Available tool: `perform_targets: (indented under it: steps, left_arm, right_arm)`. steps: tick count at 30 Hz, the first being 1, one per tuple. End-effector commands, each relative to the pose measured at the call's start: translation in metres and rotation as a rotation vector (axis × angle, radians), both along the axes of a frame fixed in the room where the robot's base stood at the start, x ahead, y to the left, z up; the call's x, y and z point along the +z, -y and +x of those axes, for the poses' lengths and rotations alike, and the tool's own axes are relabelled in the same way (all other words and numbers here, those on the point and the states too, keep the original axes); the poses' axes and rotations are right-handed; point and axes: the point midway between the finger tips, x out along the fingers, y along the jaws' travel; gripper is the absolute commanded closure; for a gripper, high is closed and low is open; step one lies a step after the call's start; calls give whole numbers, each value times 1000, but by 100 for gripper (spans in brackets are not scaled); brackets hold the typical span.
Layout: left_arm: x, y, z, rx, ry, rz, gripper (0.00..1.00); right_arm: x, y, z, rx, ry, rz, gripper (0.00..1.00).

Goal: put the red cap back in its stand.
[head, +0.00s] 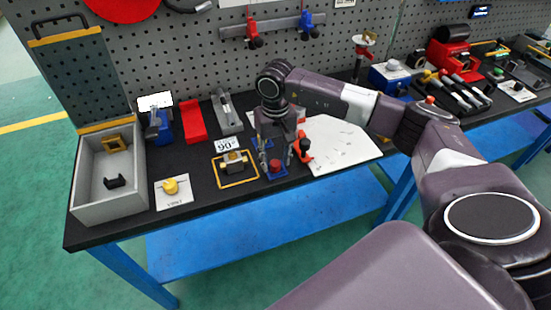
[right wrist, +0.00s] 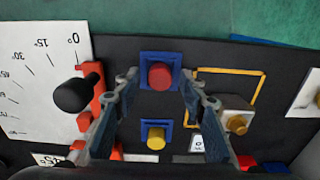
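The red cap (right wrist: 160,76) sits in a blue square stand (right wrist: 146,57) in the right wrist view. In the head view the red cap (head: 275,164) shows near the table's front edge. My right gripper (head: 277,160) points down over it. In the right wrist view the fingers of my right gripper (right wrist: 160,74) are spread on either side of the cap, with gaps to it. A second blue stand (right wrist: 145,126) holds a yellow cap (right wrist: 155,142). My left gripper is not in view.
An orange clamp with a black knob (right wrist: 74,95) stands close beside the right gripper on the white angle sheet (head: 345,147). A grey tray (head: 85,170) stands at the table's left end.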

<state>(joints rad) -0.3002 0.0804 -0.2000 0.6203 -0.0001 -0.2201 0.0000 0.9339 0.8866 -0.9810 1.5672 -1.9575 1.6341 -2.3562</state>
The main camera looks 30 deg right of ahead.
Motion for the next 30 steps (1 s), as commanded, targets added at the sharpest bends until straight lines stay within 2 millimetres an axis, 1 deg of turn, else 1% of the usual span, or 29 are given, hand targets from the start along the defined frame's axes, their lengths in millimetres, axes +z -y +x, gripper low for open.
perform_targets:
  steps: [14, 17, 30]
  left_arm:
    - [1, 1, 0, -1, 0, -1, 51]
    - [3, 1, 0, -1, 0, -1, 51]
    - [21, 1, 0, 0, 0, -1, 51]
  right_arm:
    - [1, 0, 0, 0, -1, 0, 58]
    - [6, 0, 0, 0, 0, -1, 58]
    - [41, 0, 0, 1, 1, 0, 58]
